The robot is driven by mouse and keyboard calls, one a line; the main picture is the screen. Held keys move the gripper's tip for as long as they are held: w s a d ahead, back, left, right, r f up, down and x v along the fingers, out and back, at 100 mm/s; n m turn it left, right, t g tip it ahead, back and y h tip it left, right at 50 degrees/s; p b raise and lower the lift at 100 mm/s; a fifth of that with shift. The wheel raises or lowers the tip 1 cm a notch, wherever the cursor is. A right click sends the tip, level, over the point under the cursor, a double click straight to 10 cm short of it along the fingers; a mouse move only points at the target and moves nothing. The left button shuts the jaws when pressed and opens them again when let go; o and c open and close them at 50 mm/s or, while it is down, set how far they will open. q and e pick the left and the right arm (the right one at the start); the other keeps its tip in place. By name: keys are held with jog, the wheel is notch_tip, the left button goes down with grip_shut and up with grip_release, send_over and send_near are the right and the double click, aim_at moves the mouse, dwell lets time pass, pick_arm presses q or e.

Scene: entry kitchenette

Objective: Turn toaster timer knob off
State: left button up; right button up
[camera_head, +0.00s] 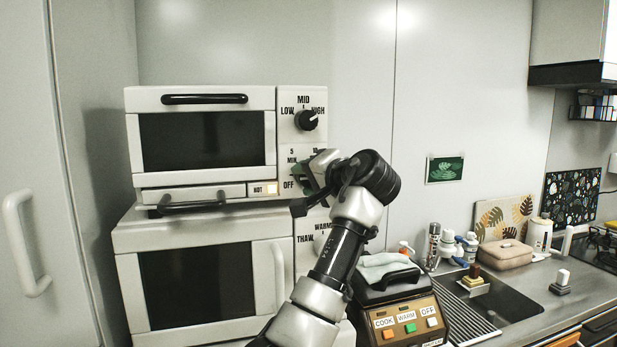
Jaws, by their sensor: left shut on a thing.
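The white toaster oven (288,130) is stacked on a larger white oven (130,238). Its panel has a black upper knob (306,120) between LOW, MID and HIGH. Below it are timer marks 5 MIN, 10 and OFF. My left gripper (308,178) is at these marks, shut on the timer knob, which it hides; the knob's pointing direction cannot be told. The HOT lamp (272,188) beside OFF looks lit. The toaster door is shut. My right gripper is not in view.
A sandwich maker (400,318) with COOK, WARM and OFF buttons stands just right of my left arm. Bottles (433,246), a sink (515,300) and a beige pouch (505,254) are farther right. A tall cabinet with a handle (22,243) is at left.

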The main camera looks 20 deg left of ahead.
pick_arm(q)
jog(key=shift+f+n+h, duration=0.1)
jog(key=shift+n+h, duration=0.6)
jog(key=shift+n, duration=0.6)
jog(key=shift+c, duration=0.2)
jog(key=o, duration=0.9)
jog(key=shift+o, duration=0.2)
jog(key=shift+d, duration=0.1)
jog(key=b+v, duration=0.3)
jog(key=v, duration=0.7)
jog(key=shift+s+d, duration=0.2)
jog(key=shift+s, duration=0.05)
